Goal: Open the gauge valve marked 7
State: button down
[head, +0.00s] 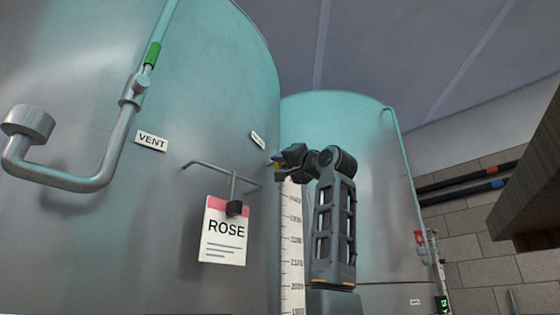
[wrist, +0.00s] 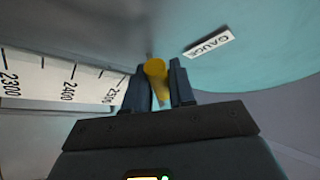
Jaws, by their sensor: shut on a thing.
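A yellow valve handle (wrist: 155,69) sits between my gripper's two dark fingers (wrist: 160,88) in the wrist view. My gripper is shut on it. A white plate reading GAUGE (wrist: 208,43) is on the tank wall just to the right of the handle. In the head view my gripper (head: 277,161) is at the right edge of the near tank (head: 90,230), at the top of a white scale strip (head: 292,250). Only a little yellow shows there. The valve's body is mostly hidden by the fingers. I see no number 7.
A ROSE card (head: 226,232) hangs from a bracket on the near tank, left of my arm. A VENT plate (head: 151,141) and a bent pipe (head: 75,180) are further left. A second tank (head: 340,115) stands behind my arm. A brown wooden structure (head: 530,200) is at the far right.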

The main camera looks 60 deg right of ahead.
jog(key=shift+d+f+n+y, duration=0.2)
jog(key=shift+n+y, duration=0.2)
jog(key=shift+n, duration=0.3)
jog(key=c, duration=1)
grip_release()
jog(key=shift+c, duration=0.2)
jog(key=b+v, duration=0.2)
jog(key=v, duration=0.5)
jog(key=shift+s+f, duration=0.25)
jog(key=shift+s, duration=0.05)
jog(key=shift+a, duration=0.15)
jog(key=shift+c, duration=0.3)
